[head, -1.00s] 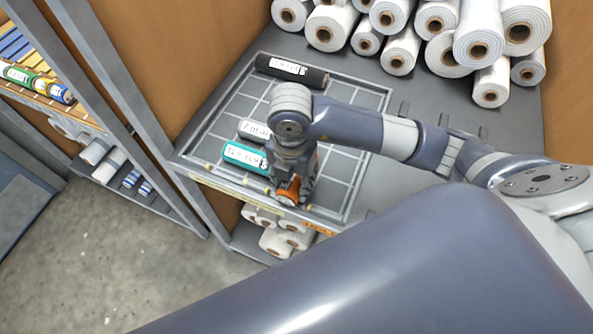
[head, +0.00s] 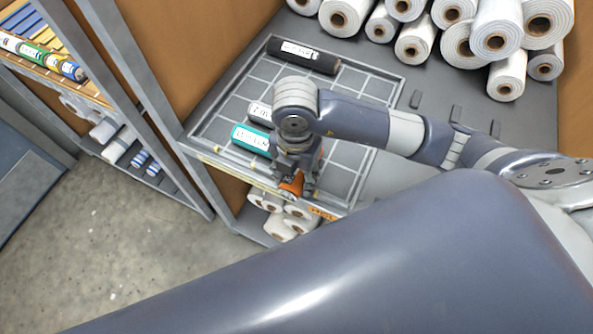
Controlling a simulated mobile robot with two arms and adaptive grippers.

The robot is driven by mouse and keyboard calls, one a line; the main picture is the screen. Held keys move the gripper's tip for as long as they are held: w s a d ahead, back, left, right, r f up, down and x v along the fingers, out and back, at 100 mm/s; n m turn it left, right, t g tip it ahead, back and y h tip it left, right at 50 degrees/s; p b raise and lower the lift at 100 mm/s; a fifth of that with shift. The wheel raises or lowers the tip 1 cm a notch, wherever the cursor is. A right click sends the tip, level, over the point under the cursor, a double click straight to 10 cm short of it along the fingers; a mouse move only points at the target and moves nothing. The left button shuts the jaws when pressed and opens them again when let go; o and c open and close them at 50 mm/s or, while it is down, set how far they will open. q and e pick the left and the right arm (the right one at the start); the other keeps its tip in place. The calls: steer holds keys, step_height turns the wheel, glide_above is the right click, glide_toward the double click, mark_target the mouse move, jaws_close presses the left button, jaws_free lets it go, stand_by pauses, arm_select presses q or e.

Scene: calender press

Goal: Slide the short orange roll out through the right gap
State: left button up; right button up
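The short orange roll (head: 292,183) is at the front edge of the gridded tray (head: 362,160), mostly hidden by my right gripper. My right gripper (head: 296,187) points down over it, with a finger on each side, and looks shut on it. Behind the gripper, a teal roll (head: 251,139), a grey labelled roll (head: 259,114) and a long black roll (head: 303,55) lie in the tray. The right gap itself is hard to make out beside the gripper. My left gripper is not in view.
White rolls (head: 495,42) are stacked at the back right. More white rolls (head: 290,222) lie on the shelf below the tray. An upright post (head: 150,110) and a side shelf with coloured rolls (head: 38,53) stand at left. Open floor (head: 130,240) lies in front.

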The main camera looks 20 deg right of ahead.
steer(key=shift+o, duration=1.2)
step_height(320, 180, up, 12)
